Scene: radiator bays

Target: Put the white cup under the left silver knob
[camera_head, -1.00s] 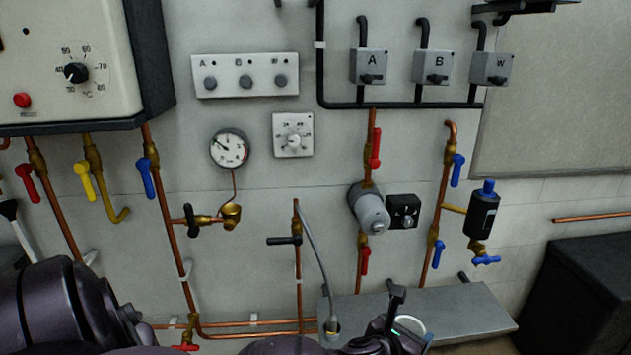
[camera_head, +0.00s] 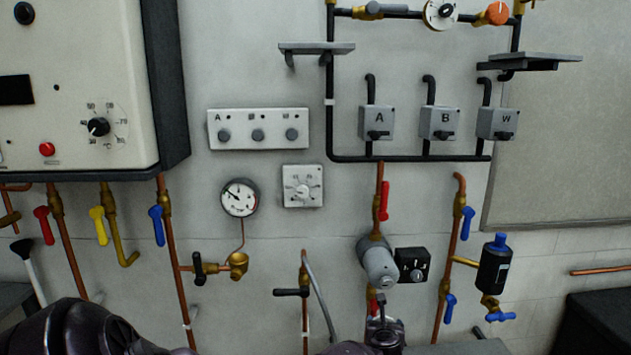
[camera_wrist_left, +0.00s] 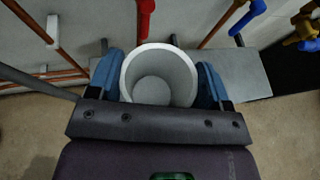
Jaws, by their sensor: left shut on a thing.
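My left gripper (camera_wrist_left: 161,70) is shut on the white cup (camera_wrist_left: 160,92), with a blue finger on each side of it. In the wrist view the cup's open mouth shows, and it looks empty inside. In the head view the left arm (camera_head: 90,330) crosses the bottom edge; the cup is not visible there. My right gripper is not in view.
Small grey shelves jut from the wall at left (camera_head: 316,48) and right (camera_head: 531,62) below the top pipe. Switch boxes (camera_head: 376,122), a gauge (camera_head: 239,197), a pump (camera_head: 379,264) and copper pipes with levers project from the wall. A grey bench (camera_head: 468,348) lies low.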

